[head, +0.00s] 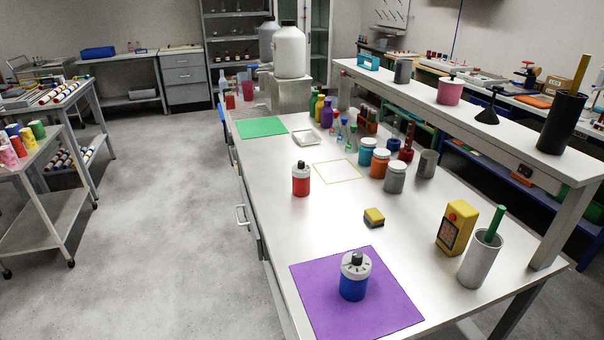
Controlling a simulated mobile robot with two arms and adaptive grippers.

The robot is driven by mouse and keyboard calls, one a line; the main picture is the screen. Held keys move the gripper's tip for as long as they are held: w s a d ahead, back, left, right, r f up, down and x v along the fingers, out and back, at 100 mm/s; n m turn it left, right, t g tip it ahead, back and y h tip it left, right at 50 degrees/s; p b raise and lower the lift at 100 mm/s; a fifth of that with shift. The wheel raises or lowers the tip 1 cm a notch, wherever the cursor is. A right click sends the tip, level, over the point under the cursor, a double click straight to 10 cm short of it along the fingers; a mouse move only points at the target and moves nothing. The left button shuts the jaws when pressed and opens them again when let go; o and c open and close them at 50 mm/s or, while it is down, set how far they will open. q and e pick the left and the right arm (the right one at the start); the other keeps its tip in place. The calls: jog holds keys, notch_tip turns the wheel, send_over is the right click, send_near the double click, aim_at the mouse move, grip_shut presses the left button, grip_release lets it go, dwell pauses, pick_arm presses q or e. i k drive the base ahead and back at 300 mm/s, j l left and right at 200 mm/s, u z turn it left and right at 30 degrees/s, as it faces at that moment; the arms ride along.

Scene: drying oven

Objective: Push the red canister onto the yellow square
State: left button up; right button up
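The red canister (300,180), with a white upper part and a dark cap, stands upright on the white workbench (255,185). The yellow square (337,172) is a thin yellow outline on the bench top, just to the right of the canister and a little farther back. The canister stands outside the outline, beside its left side. The inside of the outline is bare. Neither of my grippers shows in the head view.
Blue, orange and grey jars (380,163) stand close to the square's right side. A white tray (307,139) lies behind it. A yellow-and-black block (374,217) and a blue canister (353,283) on a purple mat (318,300) are nearer. The bench's left edge is near the red canister.

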aim_at(301, 179)
jog(key=i+j, duration=0.8)
jog(key=j, duration=0.25)
